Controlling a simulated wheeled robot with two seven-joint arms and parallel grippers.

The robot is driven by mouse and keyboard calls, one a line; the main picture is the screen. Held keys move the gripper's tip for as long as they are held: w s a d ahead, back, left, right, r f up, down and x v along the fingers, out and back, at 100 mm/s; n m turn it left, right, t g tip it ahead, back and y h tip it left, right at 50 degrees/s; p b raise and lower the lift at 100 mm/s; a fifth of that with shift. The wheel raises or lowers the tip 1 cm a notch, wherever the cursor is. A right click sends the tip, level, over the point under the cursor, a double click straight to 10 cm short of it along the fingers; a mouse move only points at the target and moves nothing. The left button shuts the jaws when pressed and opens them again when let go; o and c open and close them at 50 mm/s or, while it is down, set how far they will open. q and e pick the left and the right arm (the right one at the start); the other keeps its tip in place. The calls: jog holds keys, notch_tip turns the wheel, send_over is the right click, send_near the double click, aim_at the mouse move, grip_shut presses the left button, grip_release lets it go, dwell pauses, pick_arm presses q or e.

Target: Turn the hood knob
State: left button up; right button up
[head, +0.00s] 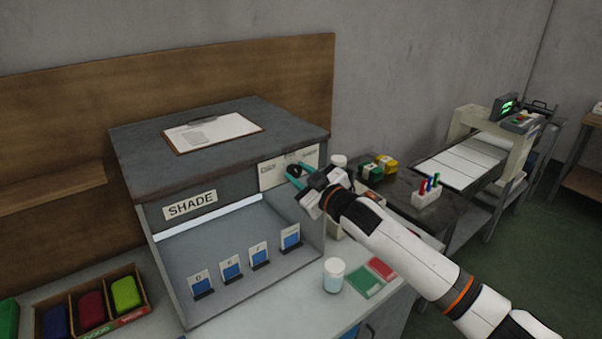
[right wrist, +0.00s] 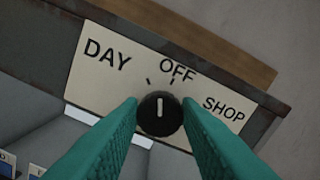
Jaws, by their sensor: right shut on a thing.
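The hood is a grey box (head: 140,190) with a "SHADE" label on its front. A cream plate (head: 270,177) at its upper right front carries the black round knob (head: 294,171). My left gripper is not in view.
Inside the hood stand several blue sample cards (head: 232,267). A clipboard (head: 212,131) lies on top. A white jar (head: 334,274), green and red pads (head: 366,281) and a tray of coloured blocks (head: 138,310) are on the bench. A side table (head: 405,190) holds a pen block (head: 426,199).

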jog(key=n+p, duration=0.1)
jog(key=n, duration=0.3)
jog(key=shift+n, duration=0.4)
dwell(0.4)
jog(key=o, duration=0.9)
jog(key=shift+a, duration=0.1)
jog(key=shift+o, duration=0.2)
jog(key=shift+f, duration=0.1)
jog(key=shift+s+d, duration=0.2)
jog(key=shift+d, duration=0.05)
jog(key=b+v, duration=0.3)
jog(key=v, duration=0.8)
jog(key=shift+s, duration=0.25)
